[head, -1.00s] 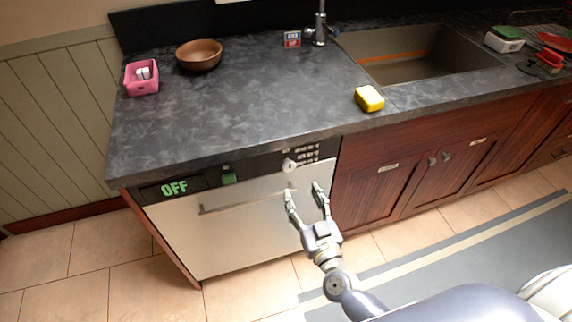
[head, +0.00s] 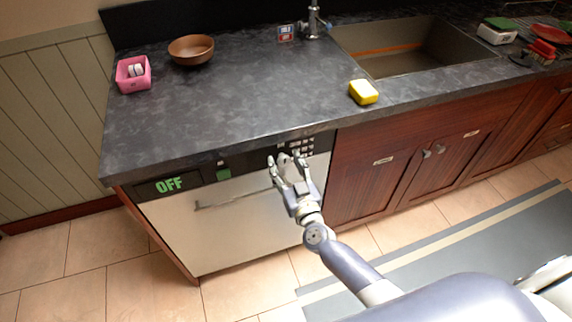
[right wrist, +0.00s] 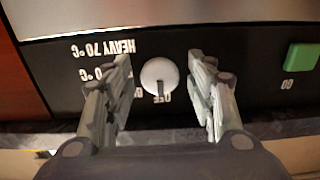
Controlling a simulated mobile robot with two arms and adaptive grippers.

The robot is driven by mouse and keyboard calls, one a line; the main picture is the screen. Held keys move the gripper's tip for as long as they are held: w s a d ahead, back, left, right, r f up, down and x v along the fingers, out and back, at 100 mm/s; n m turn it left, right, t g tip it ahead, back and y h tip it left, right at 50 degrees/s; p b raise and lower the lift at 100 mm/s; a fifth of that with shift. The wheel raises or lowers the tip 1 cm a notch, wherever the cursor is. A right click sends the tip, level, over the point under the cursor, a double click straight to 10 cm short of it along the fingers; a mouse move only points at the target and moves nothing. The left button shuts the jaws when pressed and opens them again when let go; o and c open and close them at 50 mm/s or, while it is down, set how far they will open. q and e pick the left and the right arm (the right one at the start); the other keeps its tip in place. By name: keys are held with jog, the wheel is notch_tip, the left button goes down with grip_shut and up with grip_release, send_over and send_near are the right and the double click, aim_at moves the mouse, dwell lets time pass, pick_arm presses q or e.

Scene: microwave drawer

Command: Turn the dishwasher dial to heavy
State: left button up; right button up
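The dishwasher (head: 235,232) is under the counter, with a black control panel along its top. Its display (head: 168,185) reads OFF in green. The round white dial (right wrist: 159,76) shows in the right wrist view, with its pointer toward the OFF label. The HEAVY 70 °C label (right wrist: 103,49) is upside down there, left of the dial. My right gripper (right wrist: 163,82) is open, with one finger on each side of the dial and visible gaps between. In the head view, my right gripper (head: 287,162) is at the panel and partly covers the dial. My left gripper is out of view.
A green GO button (right wrist: 302,57) is on the same panel, to the right in the wrist view. The counter edge overhangs close above the panel. A yellow sponge (head: 363,92), a brown bowl (head: 191,50) and a pink holder (head: 133,74) sit on the counter.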

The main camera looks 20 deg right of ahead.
jog(key=c, duration=0.8)
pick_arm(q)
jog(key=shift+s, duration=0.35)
